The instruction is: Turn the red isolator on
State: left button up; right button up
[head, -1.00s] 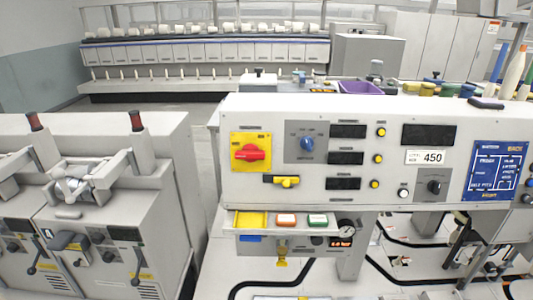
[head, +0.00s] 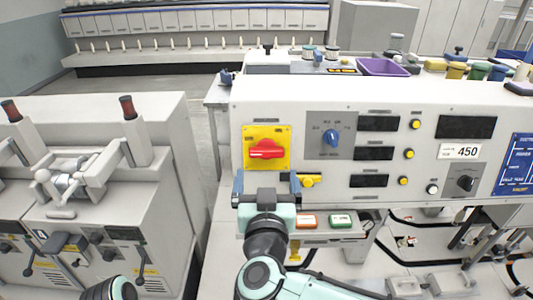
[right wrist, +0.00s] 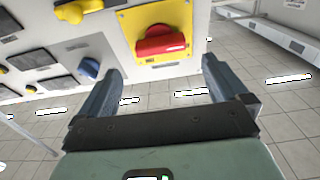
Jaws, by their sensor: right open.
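The red isolator (head: 266,149) is a red rotary handle on a yellow square plate (head: 248,160) at the left of the white control panel. Its handle lies about horizontal. In the right wrist view the isolator (right wrist: 162,42) shows ahead, beyond and between the two fingers. My right gripper (head: 267,178) is just below the isolator in the head view, open and empty; its fingers (right wrist: 158,82) are apart and no contact with the handle shows.
A blue selector knob (head: 331,138) and several yellow buttons are right of the isolator. A yellow handle (head: 309,181) sits beside my right gripper. Orange (head: 305,221) and green (head: 342,220) buttons are below. A grey machine (head: 110,190) stands left, across a gap.

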aim_at(266, 156)
jog(key=w+p, duration=0.1)
jog(key=w, duration=0.7)
jog(key=shift+w, duration=0.1)
pick_arm(q)
jog(key=shift+w+r, duration=0.85)
jog(key=shift+r, duration=0.1)
pick_arm(e)
jog(key=c, duration=0.8)
